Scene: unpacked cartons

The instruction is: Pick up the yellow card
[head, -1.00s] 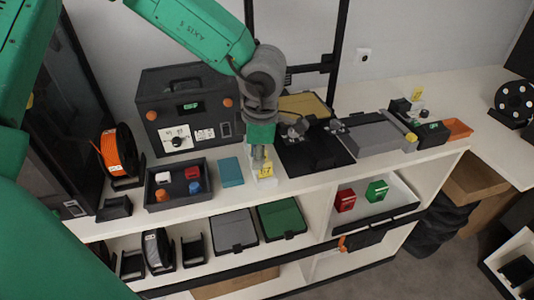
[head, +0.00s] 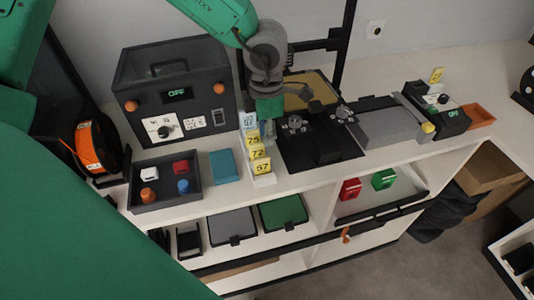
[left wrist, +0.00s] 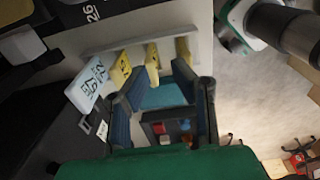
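Several yellow numbered cards (head: 257,151) stand in a row in a white holder (head: 264,181) near the shelf's front edge. A white-and-blue card (head: 249,121) stands at the row's back end. The left wrist view shows the white-and-blue card (left wrist: 90,84) and the yellow cards (left wrist: 120,70) beyond my fingers. My left gripper (left wrist: 165,74) is open, its fingers pointing towards the row. One yellow card (left wrist: 152,57) shows near the gap between the fingertips; I cannot tell whether they touch it. The right gripper is out of view.
A teal box (head: 225,167) and a dark tray of small parts (head: 167,194) lie left of the cards. A control box (head: 178,92) stands behind. Black equipment (head: 315,145) is close on the right.

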